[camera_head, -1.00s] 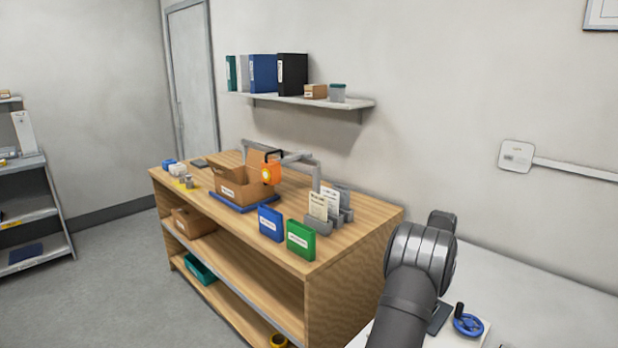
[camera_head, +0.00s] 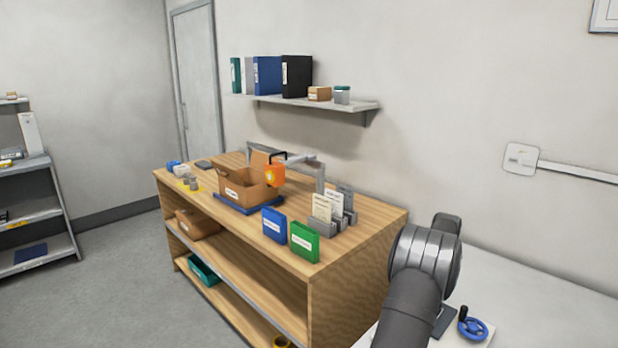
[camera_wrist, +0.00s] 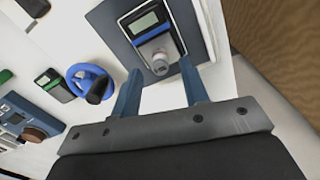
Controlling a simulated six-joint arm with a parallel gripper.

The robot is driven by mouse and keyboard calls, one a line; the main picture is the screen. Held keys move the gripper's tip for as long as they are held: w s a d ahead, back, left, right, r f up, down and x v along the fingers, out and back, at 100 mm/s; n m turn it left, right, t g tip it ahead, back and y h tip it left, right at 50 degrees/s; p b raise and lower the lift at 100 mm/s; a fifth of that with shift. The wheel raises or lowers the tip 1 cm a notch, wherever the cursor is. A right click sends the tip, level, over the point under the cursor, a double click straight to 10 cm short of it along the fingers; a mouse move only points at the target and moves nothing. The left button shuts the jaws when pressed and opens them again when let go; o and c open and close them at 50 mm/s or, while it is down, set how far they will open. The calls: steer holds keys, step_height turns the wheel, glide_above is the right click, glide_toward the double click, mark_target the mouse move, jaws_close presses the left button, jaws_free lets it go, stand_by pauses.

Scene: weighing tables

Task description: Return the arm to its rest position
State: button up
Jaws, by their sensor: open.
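My gripper (camera_wrist: 160,92) shows in the wrist view with its two blue-grey fingers apart and nothing between them. In the head view my dark grey arm rises at the lower right, and my gripper is not seen there. How high the fingers are above the surface I cannot tell.
A blue handwheel (camera_head: 472,325) lies on the white table (camera_head: 545,300) at the right. It also shows in the wrist view (camera_wrist: 76,80). A wooden bench (camera_head: 360,250) holds an open cardboard box (camera_head: 240,194), a blue box (camera_head: 274,224) and a green box (camera_head: 304,241). A wall shelf (camera_head: 350,108) hangs above.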

step_height(320, 180, down, 3)
steer(key=shift+r, duration=0.1)
step_height(320, 180, up, 13)
step_height(320, 180, down, 13)
steer(key=shift+f, duration=0.1)
step_height(320, 180, up, 5)
steer(key=shift+f, duration=0.1)
steer(key=s+d+r, duration=0.6)
steer(key=s+r, duration=0.1)
steer(key=s, duration=0.4)
steer(key=s+d+f, duration=0.1)
steer(key=s+f, duration=0.1)
steer(key=s, duration=0.8)
steer(key=s+d+f, duration=0.1)
steer(key=s+f, duration=0.1)
steer(key=s, duration=0.8)
steer(key=s+d+f, duration=0.2)
steer(key=s+f, duration=0.1)
steer(key=s, duration=0.7)
steer(key=shift+m, duration=0.4)
steer(key=shift+w+a+f, duration=0.2)
steer(key=shift+w+f, duration=0.5)
steer(key=shift+w, duration=0.75)
steer(key=shift+w+a+f, duration=0.25)
steer(key=shift+w+f, duration=0.5)
steer(key=shift+w, duration=0.75)
steer(key=shift+w+a+f, duration=0.2)
steer(key=shift+w+f, duration=0.5)
steer(key=shift+w, duration=0.75)
